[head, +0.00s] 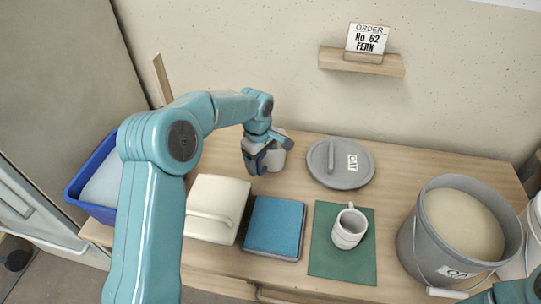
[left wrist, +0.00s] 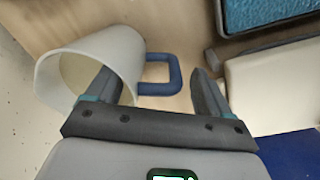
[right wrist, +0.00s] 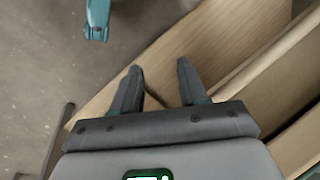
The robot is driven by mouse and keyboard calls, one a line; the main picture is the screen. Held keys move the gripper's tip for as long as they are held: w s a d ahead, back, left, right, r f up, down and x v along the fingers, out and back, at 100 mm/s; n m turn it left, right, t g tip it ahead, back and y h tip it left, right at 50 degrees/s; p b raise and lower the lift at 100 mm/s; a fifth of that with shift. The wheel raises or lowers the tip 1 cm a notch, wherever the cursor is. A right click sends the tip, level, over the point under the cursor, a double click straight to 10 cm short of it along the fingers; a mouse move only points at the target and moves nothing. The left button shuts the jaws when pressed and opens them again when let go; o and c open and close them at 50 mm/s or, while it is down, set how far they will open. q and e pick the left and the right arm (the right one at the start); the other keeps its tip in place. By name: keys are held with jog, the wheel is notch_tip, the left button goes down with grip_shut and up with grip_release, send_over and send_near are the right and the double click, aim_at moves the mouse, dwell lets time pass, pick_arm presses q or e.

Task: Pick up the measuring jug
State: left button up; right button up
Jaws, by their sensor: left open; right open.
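The measuring jug (left wrist: 120,50) is pale, with a dark blue loop handle (left wrist: 174,75), in the left wrist view. In the head view, the pale jug body (head: 277,156) shows at the back of the bench, partly hidden by my left gripper (head: 256,165). My left gripper (left wrist: 151,76) is open. Its fingers appear on either side of the handle, one overlapping the jug's mouth; I cannot tell whether they touch. My right gripper (right wrist: 157,68) is open and empty, beside the wooden bench edge in the right wrist view.
A grey lid (head: 340,170) lies to the right. A grey bucket (head: 425,245) stands farther right. A blue tub (head: 82,193) is at left.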

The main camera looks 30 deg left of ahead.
pick_arm(q)
grip_shut()
jog(key=shift+w, duration=0.1)
jog(key=shift+r, duration=0.2)
jog(key=shift+r, duration=0.15)
notch_tip(320, 180, up, 19)
jog(key=p, duration=0.3)
jog(key=shift+r+p, duration=0.15)
jog(key=shift+p, duration=0.25)
dwell(0.5)
